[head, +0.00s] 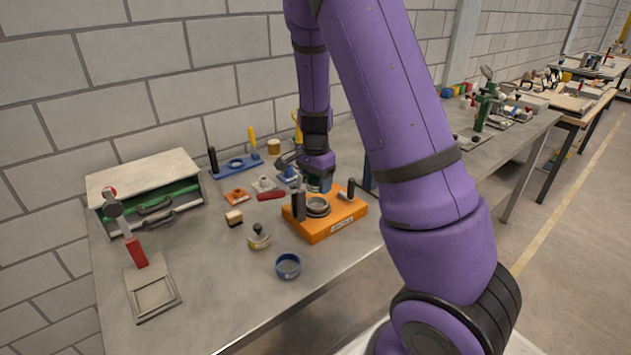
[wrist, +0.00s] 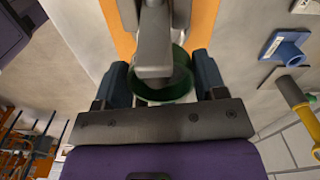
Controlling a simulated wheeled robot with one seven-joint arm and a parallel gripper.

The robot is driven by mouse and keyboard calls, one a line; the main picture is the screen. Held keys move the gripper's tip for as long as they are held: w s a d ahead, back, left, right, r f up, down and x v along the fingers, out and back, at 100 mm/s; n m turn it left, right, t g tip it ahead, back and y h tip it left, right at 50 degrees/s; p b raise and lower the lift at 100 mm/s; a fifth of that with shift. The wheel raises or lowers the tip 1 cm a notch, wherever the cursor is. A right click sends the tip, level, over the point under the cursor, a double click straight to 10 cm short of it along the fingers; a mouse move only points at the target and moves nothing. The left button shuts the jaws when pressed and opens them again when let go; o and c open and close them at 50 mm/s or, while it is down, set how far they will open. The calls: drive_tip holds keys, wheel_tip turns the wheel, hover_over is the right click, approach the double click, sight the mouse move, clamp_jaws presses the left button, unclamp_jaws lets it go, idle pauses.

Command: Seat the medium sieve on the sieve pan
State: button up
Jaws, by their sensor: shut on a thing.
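My gripper (head: 318,186) is shut on a green ring-shaped sieve, taken to be the medium sieve. In the wrist view the green sieve (wrist: 166,98) sits between the two dark fingers of my gripper (wrist: 162,84), partly covered by a grey post. In the head view the sieve is mostly hidden by my gripper. The sieve pan seems to be the round metal piece (head: 317,207) on the orange base (head: 335,224). My gripper is at the far side of this base, close to the pan; I cannot tell whether the sieve touches anything.
The orange base carries upright dark posts (head: 299,206) close to my gripper. A blue ring (head: 287,266) lies near the table's front edge. A knobbed round piece (head: 259,237) and a small brush-like block (head: 234,218) stand left of the base.

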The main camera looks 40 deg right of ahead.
drive_tip(key=shift+f, duration=0.15)
drive_tip(key=shift+f, duration=1.95)
drive_tip(key=shift+f, duration=0.4)
drive_tip(key=o, duration=1)
wheel_tip(320, 180, up, 11)
drive_tip(key=shift+f, duration=0.15)
